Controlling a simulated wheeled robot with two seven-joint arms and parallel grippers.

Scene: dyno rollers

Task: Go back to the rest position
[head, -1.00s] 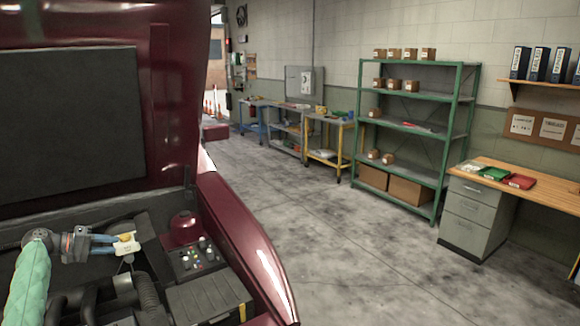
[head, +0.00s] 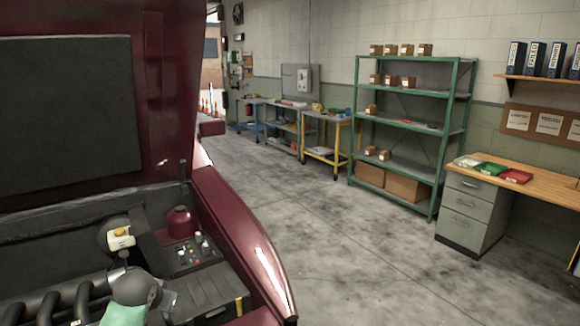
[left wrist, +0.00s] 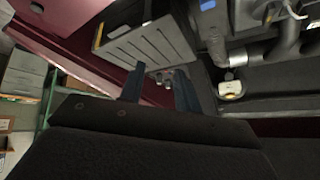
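My left gripper (left wrist: 158,82) is open in the left wrist view, its two blue-grey fingers apart with nothing held between them. In the head view my left wrist (head: 135,288) is at the bottom, over the engine bay; the fingertips are hard to make out there. The small white reservoir with a yellowish cap (head: 120,238) stands in the engine bay, apart from my gripper. It also shows in the left wrist view, right of the fingers (left wrist: 231,90). My right gripper is in neither view.
The dark red vehicle's fender (head: 235,225) and raised hood (head: 180,90) surround the engine bay. A black battery box (head: 210,296) and dark hoses (head: 45,308) lie close to my left wrist. A green shelf (head: 410,125) and desk (head: 530,180) stand beyond open floor.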

